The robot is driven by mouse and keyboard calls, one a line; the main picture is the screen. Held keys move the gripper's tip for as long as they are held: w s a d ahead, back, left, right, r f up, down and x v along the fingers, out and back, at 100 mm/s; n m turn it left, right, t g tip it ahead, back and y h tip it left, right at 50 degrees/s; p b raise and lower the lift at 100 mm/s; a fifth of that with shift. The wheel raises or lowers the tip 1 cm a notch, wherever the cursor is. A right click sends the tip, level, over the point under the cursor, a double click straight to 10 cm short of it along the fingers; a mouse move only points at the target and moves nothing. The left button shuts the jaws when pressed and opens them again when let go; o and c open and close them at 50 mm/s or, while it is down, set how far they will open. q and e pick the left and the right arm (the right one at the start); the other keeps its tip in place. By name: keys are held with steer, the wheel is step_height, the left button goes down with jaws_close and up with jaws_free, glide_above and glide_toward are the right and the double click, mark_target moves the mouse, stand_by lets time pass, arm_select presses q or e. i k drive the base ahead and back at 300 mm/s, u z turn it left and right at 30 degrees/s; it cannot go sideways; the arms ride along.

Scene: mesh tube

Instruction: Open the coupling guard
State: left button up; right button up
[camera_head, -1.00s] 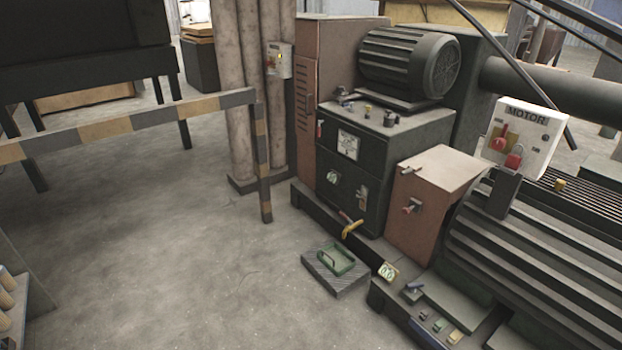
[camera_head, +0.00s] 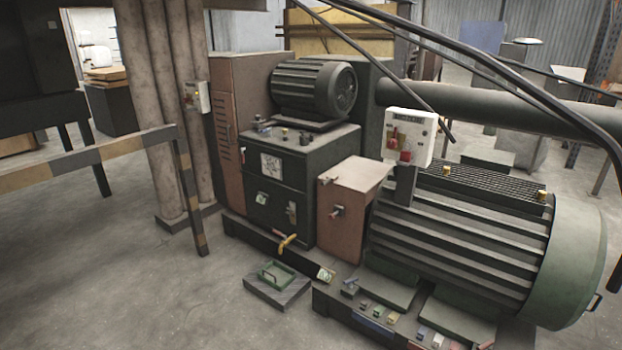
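The coupling guard appears to be the orange-brown box (camera_head: 350,212) between the dark gearbox housing (camera_head: 290,195) and the large ribbed motor (camera_head: 470,235). Its sloping lid (camera_head: 355,174) lies flat on it and looks shut. A small latch or bolt (camera_head: 330,180) sits near its upper left edge. Neither of my grippers is in view.
A striped barrier (camera_head: 85,157) crosses the left. The foreground floor is clear.

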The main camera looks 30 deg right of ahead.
mark_target(360, 174)
steer(key=u, duration=0.05)
steer(key=i, duration=1.55)
steer(key=z, duration=0.6)
steer(key=i, duration=0.95)
steer(key=z, duration=1.6)
steer(key=i, duration=0.7)
steer(key=z, duration=0.65)
